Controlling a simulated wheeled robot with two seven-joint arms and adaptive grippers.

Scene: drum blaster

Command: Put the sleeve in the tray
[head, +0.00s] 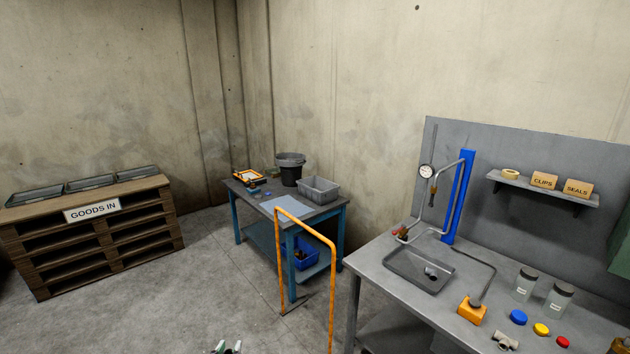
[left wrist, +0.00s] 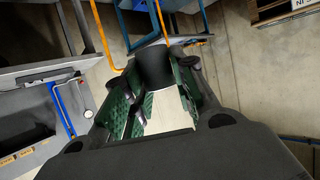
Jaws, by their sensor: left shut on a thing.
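My left gripper (left wrist: 158,92) has green-padded fingers and is shut on a dark cylinder, which looks like the sleeve (left wrist: 154,66), at its fingertips. In the head view only the tips of this gripper (head: 228,348) show at the bottom edge, and the sleeve cannot be made out there. Three shallow grey trays (head: 90,182) lie in a row on the pallet stack marked GOODS IN. A grey bin-like tray (head: 319,190) stands on the blue table. I cannot tell which one is the task's tray. My right gripper is not in view.
The blue table (head: 289,218) also holds a dark bucket (head: 290,172) and an orange-edged box (head: 247,176). An orange rail (head: 332,295) stands before it. A steel bench (head: 385,300) with a basin and jars is at right. Floor between pallets and table is clear.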

